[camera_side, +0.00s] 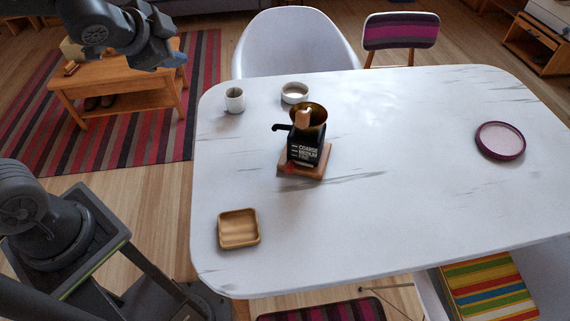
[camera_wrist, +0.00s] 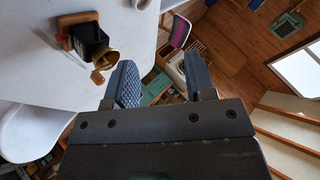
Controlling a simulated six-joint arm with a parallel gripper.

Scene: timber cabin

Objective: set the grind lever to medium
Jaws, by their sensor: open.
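The coffee grinder (camera_side: 304,157) stands upright on a wooden base on the white table, with a brass hopper (camera_side: 314,113) and a dark crank. Its black front reads COARSE, MEDIUM, FINE from top to bottom. A small red part (camera_side: 289,168), probably the grind lever, shows low at the front left, near the FINE line; its exact setting is too small to tell. My gripper (camera_side: 177,59) is raised at the upper left, well away from the grinder.
A white cup (camera_side: 234,100) and a small white bowl (camera_side: 294,93) stand behind the grinder. A square wooden dish (camera_side: 238,229) lies at front left. A purple-rimmed plate (camera_side: 500,140) lies far right.

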